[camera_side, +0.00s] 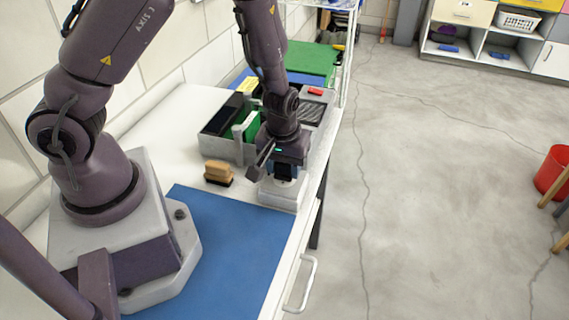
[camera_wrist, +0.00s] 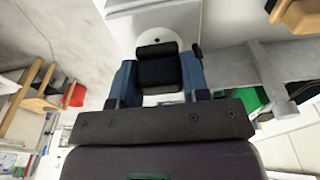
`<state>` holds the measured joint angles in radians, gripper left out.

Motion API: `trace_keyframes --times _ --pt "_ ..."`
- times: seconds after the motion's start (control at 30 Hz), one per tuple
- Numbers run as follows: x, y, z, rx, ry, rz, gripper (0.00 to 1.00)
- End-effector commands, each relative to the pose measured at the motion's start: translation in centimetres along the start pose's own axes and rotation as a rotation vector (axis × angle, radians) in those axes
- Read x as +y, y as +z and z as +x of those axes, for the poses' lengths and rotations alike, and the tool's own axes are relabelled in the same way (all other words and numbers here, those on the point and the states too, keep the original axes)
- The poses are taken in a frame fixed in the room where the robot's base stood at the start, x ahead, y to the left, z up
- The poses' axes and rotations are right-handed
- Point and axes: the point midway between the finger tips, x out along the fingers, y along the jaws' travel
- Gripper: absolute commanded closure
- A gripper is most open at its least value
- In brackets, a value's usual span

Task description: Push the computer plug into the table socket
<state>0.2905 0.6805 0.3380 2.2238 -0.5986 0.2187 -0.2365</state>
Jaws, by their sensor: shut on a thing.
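The table socket, a pale block (camera_side: 281,198), stands near the table's front edge in the side view. In the wrist view its round white face (camera_wrist: 142,35) shows behind the plug. The plug is a dark body (camera_wrist: 158,72) between the two blue-grey fingers of my gripper (camera_wrist: 160,82). My gripper (camera_side: 286,172) is shut on it and points down, right over the socket block in the side view. The plug's lower end and the socket's opening are hidden, so I cannot tell how deep the plug sits.
A brush with a wooden back (camera_side: 218,171) lies on the table left of the socket. A grey divided organizer (camera_side: 238,150) stands behind it. A blue mat (camera_side: 225,235) covers the near table. Open floor lies right of the table edge.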

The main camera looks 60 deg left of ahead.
Motion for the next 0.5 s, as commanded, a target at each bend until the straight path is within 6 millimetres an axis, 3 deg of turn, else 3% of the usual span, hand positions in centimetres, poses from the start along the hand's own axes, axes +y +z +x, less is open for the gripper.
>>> trace_keyframes --times 0.5 --pt "0.00 0.08 1.02 0.000 0.000 0.000 0.79"
